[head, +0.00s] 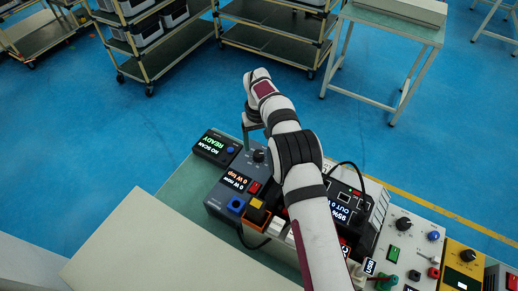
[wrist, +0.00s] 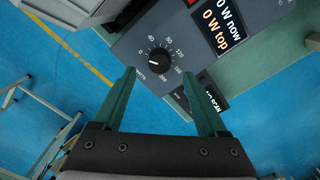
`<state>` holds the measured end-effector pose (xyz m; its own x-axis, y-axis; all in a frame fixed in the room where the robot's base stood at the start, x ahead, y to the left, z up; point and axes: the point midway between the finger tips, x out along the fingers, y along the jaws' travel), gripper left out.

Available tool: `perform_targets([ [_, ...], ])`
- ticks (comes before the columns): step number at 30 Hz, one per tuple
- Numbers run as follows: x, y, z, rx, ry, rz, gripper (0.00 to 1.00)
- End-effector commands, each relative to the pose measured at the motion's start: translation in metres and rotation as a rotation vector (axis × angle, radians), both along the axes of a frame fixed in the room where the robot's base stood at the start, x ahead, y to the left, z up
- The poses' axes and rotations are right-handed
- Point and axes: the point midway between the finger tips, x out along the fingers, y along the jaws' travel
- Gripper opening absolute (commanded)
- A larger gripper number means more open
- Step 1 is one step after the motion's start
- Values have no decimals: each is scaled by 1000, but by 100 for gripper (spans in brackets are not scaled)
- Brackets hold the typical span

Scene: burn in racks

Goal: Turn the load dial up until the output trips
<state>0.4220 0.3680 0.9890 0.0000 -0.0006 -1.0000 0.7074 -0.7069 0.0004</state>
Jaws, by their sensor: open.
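The load dial (wrist: 159,57) is a black round knob on a grey box (wrist: 206,12), with a white watt scale up to 200 around it. Its pointer is too small to read surely. The box's display (wrist: 222,22) reads 0 W now and 0 W top. In the head view, the dial (head: 259,156) sits at the box's far edge, and the display (head: 240,182) shows beside a red button. My gripper (wrist: 159,73) is open and empty. Its two green fingers appear on either side of the dial in the wrist view; contact is not visible. In the head view, its fingers (head: 250,130) hang near the dial.
A black scanner box (head: 215,147) reads NO SCAN, READY, left of the load box. A dark unit (head: 345,208) with a lit display stands partly behind my arm. Panels with knobs and jacks (head: 405,235) fill the bench's right. Shelf carts stand beyond open blue floor.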

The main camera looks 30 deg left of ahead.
Motion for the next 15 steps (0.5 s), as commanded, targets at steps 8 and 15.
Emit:
perform_targets([
  [8,0,0,-44,1,-1,-2,75],
  [15,0,0,-49,1,-1,-2,75],
])
